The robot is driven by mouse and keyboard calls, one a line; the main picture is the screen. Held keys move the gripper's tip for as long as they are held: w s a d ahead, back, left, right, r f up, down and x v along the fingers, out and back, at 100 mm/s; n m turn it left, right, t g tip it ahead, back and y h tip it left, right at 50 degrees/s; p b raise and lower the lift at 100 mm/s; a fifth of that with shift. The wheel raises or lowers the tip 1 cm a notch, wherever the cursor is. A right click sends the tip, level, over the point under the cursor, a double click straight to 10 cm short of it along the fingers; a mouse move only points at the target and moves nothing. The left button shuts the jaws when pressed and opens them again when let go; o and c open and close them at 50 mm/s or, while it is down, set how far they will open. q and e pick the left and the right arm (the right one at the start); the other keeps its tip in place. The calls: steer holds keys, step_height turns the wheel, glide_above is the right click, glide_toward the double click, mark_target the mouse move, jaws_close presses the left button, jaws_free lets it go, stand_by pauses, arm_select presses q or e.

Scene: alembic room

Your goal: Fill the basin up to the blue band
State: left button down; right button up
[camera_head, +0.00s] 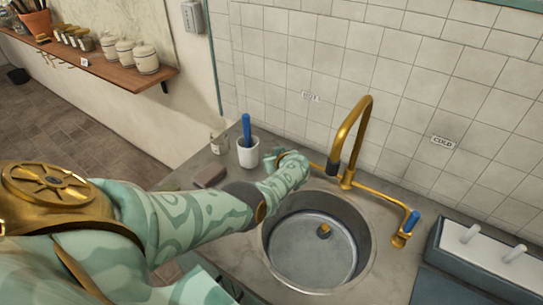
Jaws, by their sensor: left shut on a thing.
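The round steel basin (366,236) is set into the grey counter. A brass stopper or drain piece (323,231) shows in its floor. A blue-handled lever (411,222) is at the tap's right end, under the COLD label (443,142). My left gripper (279,160) is shut at the tap's left end, apparently on the left tap handle, which it mostly hides. My right gripper is not in view.
A white cup (248,155) with a blue-handled tool stands left of my left gripper, near a small jar (219,143) and a brown soap-like block (210,175). A white rack (485,258) stands at the right. A wooden shelf (110,66) holds jars.

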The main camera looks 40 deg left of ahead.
arm_select(q)
steer(key=shift+w, duration=0.1)
stand_by(0.4)
steer(key=c, duration=1.2)
jaws_free()
steer(key=shift+c, duration=0.2)
steer(key=shift+d+r+p, duration=0.25)
steer(key=shift+p, duration=0.2)
steer(key=p+v, duration=0.6)
steer(key=shift+d+p, duration=0.3)
steer(key=shift+d, duration=0.1)
